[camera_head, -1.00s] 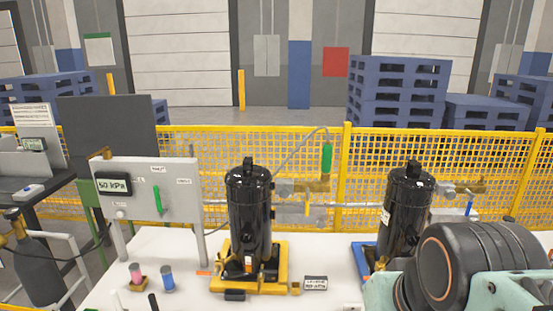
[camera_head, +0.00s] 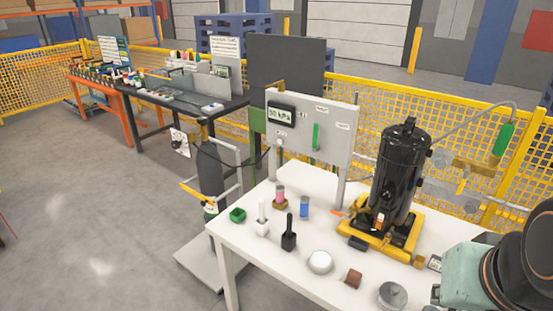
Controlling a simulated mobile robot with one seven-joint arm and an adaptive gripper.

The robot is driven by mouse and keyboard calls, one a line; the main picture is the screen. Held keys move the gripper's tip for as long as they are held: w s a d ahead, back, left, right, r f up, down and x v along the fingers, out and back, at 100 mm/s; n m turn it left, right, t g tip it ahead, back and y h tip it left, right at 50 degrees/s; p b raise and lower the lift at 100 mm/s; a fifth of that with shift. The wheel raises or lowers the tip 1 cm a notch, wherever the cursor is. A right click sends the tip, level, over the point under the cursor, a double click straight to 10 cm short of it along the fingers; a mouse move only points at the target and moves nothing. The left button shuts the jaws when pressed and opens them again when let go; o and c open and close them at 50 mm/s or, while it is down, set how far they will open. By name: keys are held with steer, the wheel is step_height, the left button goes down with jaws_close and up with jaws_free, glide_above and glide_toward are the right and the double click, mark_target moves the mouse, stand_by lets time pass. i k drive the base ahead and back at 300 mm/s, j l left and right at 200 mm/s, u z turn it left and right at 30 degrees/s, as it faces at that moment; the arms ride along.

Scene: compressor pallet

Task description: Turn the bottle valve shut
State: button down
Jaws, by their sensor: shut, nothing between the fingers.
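The dark grey gas bottle (camera_head: 211,168) stands upright on a low wheeled trolley (camera_head: 242,178) left of the white table. A white plate with a round dark fitting (camera_head: 180,143) shows beside the bottle's top. The valve at the bottle's top is too small to make out clearly, and I cannot tell whether it is open or shut. A black hose runs from near the bottle's top toward the panel. My gripper is not in view; only part of my arm shows at the lower right, far from the bottle.
A grey panel (camera_head: 318,128) with a display that seems to read 50 kPa stands on the white table (camera_head: 265,240). A black compressor (camera_head: 401,170) sits on a yellow base. Small parts lie along the table's front. The floor left of the bottle is clear.

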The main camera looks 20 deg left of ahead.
mark_target(203, 120)
steer(key=u, duration=1.35)
steer(key=i+j+z, duration=0.2)
steer(key=i+j, duration=0.35)
steer(key=i, duration=0.2)
steer(key=i+j+z, duration=0.25)
steer(key=i+j, duration=0.45)
steer(key=i+j+z, duration=0.2)
steer(key=i+j, duration=0.45)
steer(key=j, duration=0.2)
